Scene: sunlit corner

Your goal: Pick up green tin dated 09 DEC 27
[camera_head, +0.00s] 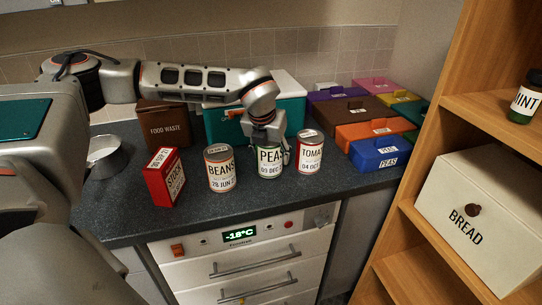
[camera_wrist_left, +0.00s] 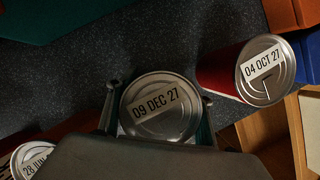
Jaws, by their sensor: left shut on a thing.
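The green tin labelled PEAS (camera_head: 269,161) stands upright on the dark counter, between the BEANS tin and the TOMA tin. Its lid, dated 09 DEC 27, shows in the left wrist view (camera_wrist_left: 160,106). My left gripper (camera_head: 270,143) comes down from above and is shut on this tin, with a finger on each side of it in the wrist view (camera_wrist_left: 160,108). The tin's lower part is hidden in the wrist view. In the head view the tin appears to rest on the counter. My right gripper is not in view.
The BEANS tin (camera_head: 220,169) stands left and the red tin dated 04 OCT 27 (camera_head: 310,153) close on the right. A red STOCK box (camera_head: 165,178), FOOD WASTE box (camera_head: 168,125), teal box (camera_head: 225,125) and blue PEAS box (camera_head: 378,154) stand around. Counter front is clear.

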